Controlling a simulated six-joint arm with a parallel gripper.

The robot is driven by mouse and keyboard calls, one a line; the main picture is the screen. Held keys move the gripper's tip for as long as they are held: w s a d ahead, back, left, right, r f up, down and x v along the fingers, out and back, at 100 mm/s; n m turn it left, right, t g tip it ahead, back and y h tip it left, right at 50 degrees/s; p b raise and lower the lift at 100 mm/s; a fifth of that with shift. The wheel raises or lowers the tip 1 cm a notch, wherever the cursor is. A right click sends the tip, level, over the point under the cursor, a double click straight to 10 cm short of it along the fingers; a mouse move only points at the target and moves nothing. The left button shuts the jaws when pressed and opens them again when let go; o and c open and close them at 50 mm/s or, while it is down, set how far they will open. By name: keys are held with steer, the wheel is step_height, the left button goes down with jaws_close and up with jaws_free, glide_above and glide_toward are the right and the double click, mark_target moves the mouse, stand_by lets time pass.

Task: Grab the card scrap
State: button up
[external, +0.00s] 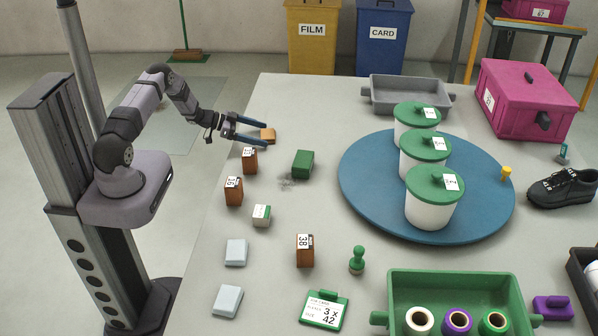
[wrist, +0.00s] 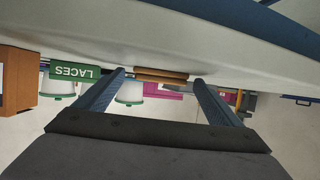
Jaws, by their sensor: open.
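The card scrap (external: 268,136) is a small tan-brown piece near the table's far left edge. My gripper (external: 260,134) is open, with its two blue fingers reaching rightward and their tips at the scrap's near side. In the wrist view, the scrap (wrist: 161,75) shows as a brown, folded or layered strip between the tips of my open gripper (wrist: 159,78), with a gap on either side. I cannot tell how far the fingers reach along it.
A brown box (external: 249,160) stands close below my gripper. A green LACES box (external: 303,163), also in the wrist view (wrist: 75,73), is to the right. White tubs with green lids (external: 432,205) stand on a blue round board (external: 365,205). Yellow FILM (external: 312,50) and blue CARD (external: 383,52) bins stand behind the table.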

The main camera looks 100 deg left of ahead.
steer(key=c, duration=1.1)
steer(key=shift+r, duration=0.1)
step_height(320, 180, up, 10)
steer(key=shift+f+p, duration=0.1)
steer(key=shift+p, duration=0.35)
